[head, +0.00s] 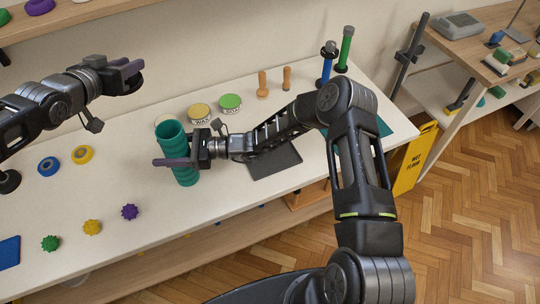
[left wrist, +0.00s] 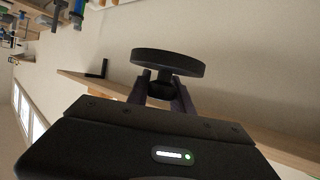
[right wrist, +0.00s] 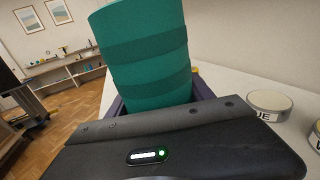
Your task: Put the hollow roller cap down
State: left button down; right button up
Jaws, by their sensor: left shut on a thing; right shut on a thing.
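My left gripper (head: 128,70) is raised above the table at the upper left, near the wall. In the left wrist view it is shut on a dark round disc (left wrist: 168,63), which looks like the hollow roller cap. The disc is held at the fingertips, clear of any surface. My right gripper (head: 180,162) is shut on a teal ribbed roller (head: 173,134) and holds it roughly upright at the middle of the table. The roller also fills much of the right wrist view (right wrist: 145,55). Whether its lower end touches the table is unclear.
Blue and green rollers (head: 345,50) stand at the back. The table is bare around the small pieces.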

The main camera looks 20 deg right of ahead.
pick_arm(q)
jog(key=s+d+r+m+g+h, duration=0.35)
jog(key=s+d+r, duration=0.55)
jog(key=s+d, duration=0.35)
jog(key=s+d+f+m+g+h, duration=0.1)
jog(key=s+d+f+m+g, duration=0.2)
jog(key=s+d+f, duration=0.7)
jog(key=s+d+f+m+g+h, duration=0.1)
jog(key=s+d+f+m+g, duration=0.2)
jog(key=s+d+f, duration=0.6)
jog(key=w+d+f+n+t+y, duration=0.1)
jog(key=d+f+n+t, duration=0.15)
jog(key=f, duration=0.35)
jog(key=d+f+n+t+y, duration=0.1)
jog(key=d+f+n+t, duration=0.1)
jog(key=f+n+t, duration=0.3)
jog(key=w+a+f+n+t+y, duration=0.4)
jog(key=w+n+y, duration=0.4)
jog(key=y, duration=0.3)
jog(key=shift+a+f+n+t, duration=0.4)
jog(key=shift+a+f+n, duration=0.3)
jog(key=shift+f, duration=0.45)
